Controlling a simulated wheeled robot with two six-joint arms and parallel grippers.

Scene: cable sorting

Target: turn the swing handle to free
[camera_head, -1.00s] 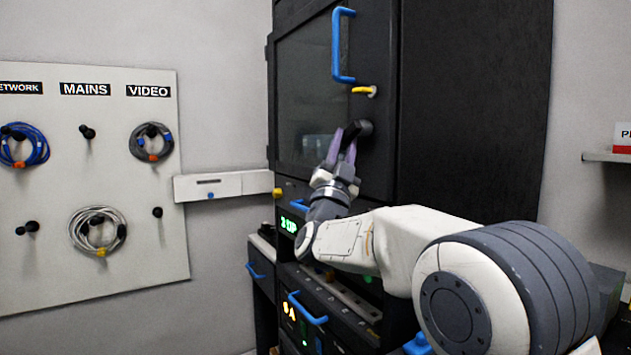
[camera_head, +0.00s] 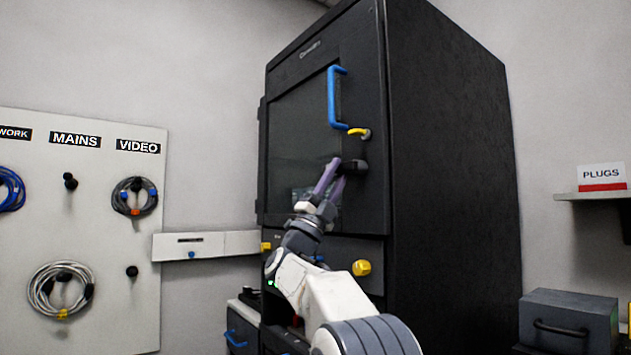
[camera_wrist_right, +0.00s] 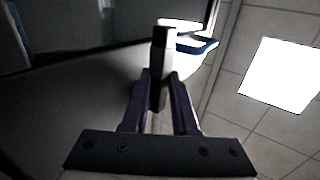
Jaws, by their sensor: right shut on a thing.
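The black swing handle (camera_head: 353,166) is on the right side of the dark cabinet door (camera_head: 367,202), below the blue pull handle (camera_head: 335,97). It points roughly sideways to the left in the head view. My right gripper (camera_head: 337,168) reaches up from below with its purple fingers shut on the handle's free end. In the right wrist view, the dark handle (camera_wrist_right: 161,50) stands between the two purple fingers of the gripper (camera_wrist_right: 160,88). The fingers hide part of the handle in the head view. My left gripper is not in view.
A yellow hook-like piece (camera_head: 359,132) sits just above the swing handle. A yellow knob (camera_head: 362,268) is below the door. A pegboard with cables (camera_head: 103,238) hangs at left. A grey box (camera_head: 568,318) and a PLUGS shelf (camera_head: 590,196) are at right.

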